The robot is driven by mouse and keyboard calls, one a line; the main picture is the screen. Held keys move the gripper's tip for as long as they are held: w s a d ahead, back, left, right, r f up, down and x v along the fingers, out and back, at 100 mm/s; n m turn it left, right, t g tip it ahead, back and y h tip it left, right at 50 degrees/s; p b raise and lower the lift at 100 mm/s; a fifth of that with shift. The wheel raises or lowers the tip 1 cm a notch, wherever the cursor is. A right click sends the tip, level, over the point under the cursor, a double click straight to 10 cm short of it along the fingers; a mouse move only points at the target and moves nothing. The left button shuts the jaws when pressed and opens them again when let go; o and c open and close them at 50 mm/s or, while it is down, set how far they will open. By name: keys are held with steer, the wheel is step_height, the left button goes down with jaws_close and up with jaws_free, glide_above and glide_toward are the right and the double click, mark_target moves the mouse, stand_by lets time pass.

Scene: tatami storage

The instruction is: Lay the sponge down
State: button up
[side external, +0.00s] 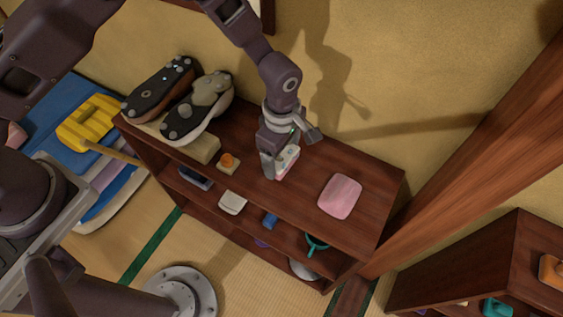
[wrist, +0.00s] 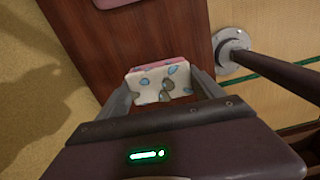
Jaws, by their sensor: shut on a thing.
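My gripper (side external: 281,160) is shut on the sponge (side external: 287,163), a small block with a pale spotted face and a pink side.
A flat pink pad (side external: 340,196) lies on the shelf top to the right. Small items fill the lower compartments.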

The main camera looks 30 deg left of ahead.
mark_target(281, 163)
steer(key=shift+f, duration=1.65)
steer(key=shift+f, duration=0.1)
steer(key=shift+f, duration=0.15)
steer(key=o, duration=1.7)
